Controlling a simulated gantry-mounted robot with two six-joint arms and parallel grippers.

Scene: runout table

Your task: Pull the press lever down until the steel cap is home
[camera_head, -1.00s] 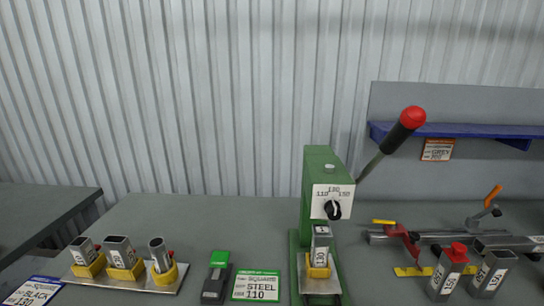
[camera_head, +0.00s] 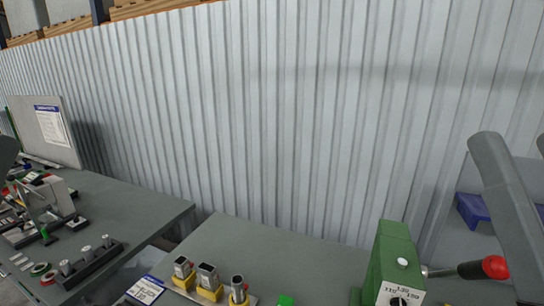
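The green press (camera_head: 392,262) stands at the bottom right of the head view, cut off by the lower edge. Its white dial plate (camera_head: 398,291) shows at the bottom. The press lever, with a black grip (camera_head: 470,270) and red knob (camera_head: 495,267), sticks out to the right, roughly level. The steel cap and the tube under the press are out of frame. A grey arm link, seemingly mine, comes down at the right edge beside the red knob. Neither gripper is in view, so I cannot tell whether one touches the lever.
Several square and round tubes in yellow holders (camera_head: 208,293) stand left of the press, near a label card (camera_head: 145,290). A second table (camera_head: 125,205) at the left carries a fixture (camera_head: 50,195) and a black rack (camera_head: 90,262). A gap separates the tables. A corrugated wall closes the back.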

